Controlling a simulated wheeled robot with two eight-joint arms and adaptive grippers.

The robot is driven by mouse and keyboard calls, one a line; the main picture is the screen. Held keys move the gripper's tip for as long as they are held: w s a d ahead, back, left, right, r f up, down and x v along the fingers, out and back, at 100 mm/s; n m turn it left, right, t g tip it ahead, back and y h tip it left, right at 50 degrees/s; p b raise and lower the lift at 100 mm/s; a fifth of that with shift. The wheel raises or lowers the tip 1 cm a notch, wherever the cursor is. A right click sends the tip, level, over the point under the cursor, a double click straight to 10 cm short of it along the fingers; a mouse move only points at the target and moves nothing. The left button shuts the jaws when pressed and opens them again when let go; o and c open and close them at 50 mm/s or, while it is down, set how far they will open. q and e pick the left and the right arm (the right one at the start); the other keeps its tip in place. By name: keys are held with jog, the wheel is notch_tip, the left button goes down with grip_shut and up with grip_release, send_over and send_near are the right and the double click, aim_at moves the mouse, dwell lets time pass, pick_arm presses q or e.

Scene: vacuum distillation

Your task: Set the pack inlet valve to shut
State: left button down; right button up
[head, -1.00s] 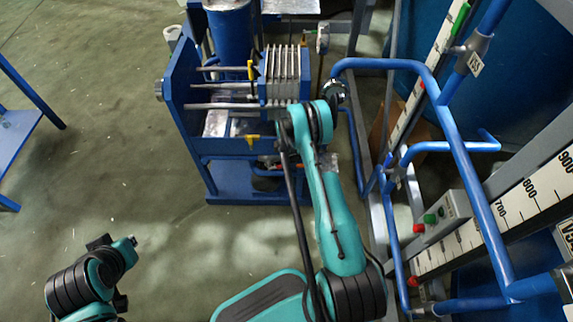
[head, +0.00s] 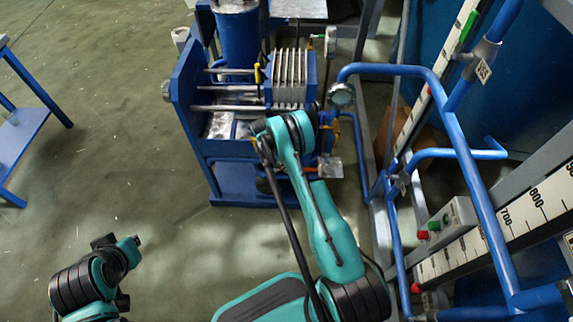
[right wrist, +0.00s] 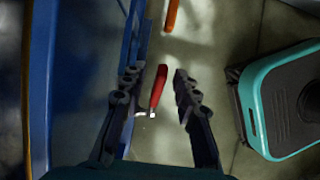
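The plate pack (head: 290,78), a stack of pale plates, sits in the blue press frame (head: 186,95) in the head view. A red lever handle (right wrist: 158,88) with a bright metal end shows in the right wrist view. It lies between the spread dark fingers of my right gripper (right wrist: 156,87), with a gap visible on each side. I cannot tell which valve it belongs to. An orange handle (right wrist: 171,15) is farther up in that view. In the head view my right forearm reaches the press's right side; the fingers are not clear there.
Blue pipework (head: 462,150) with a gauge (head: 341,94) and white scales (head: 530,205) stands on the right. A blue wall-like surface (right wrist: 45,90) is left of the right gripper. Open floor (head: 110,150) lies left of the press.

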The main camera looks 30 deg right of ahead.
jog(key=v, duration=1.2)
jog(key=d+f+y+p, duration=0.1)
jog(key=s+d+f+t+y+p, duration=0.2)
jog(key=shift+d+f, duration=0.15)
jog(key=shift+f, duration=0.1)
jog(key=shift+y, duration=0.3)
notch_tip(320, 180, down, 8)
jog(key=b, duration=0.3)
jog(key=shift+f, duration=0.15)
grip_shut()
